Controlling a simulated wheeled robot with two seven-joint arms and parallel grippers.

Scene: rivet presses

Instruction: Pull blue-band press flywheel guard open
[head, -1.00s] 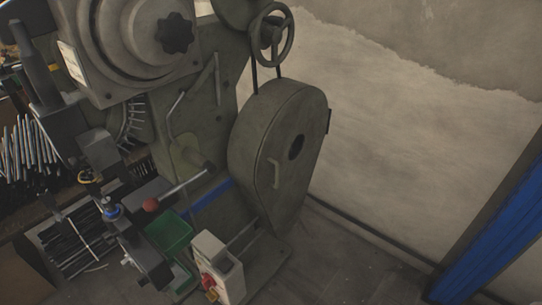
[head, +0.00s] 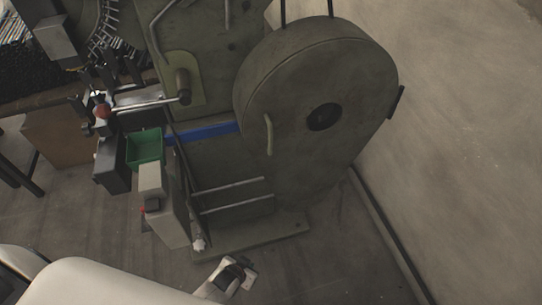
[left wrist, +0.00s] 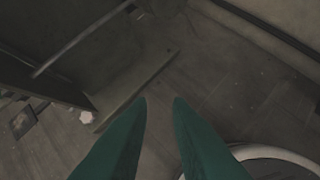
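The blue-band press shows its blue band (head: 208,132) low on its grey-green body. Its flywheel guard (head: 345,75) is a large rounded grey-green cover with a dark round hole and appears closed against the press. A pale upright handle (head: 268,134) sits on the guard's left part. My left arm enters the head view at the bottom left, and its hand (head: 235,275) is low above the floor, below and apart from the handle. In the left wrist view my left gripper (left wrist: 161,101) shows two green fingers apart with nothing between them. My right gripper is not in view.
A grey control box (head: 168,210) stands left of the guard, with a green bin (head: 145,147) behind it. Two rails (head: 235,192) cross below the guard. A lever with a red knob (head: 102,111) juts left. The wall (head: 470,150) is to the right. Floor in front is clear.

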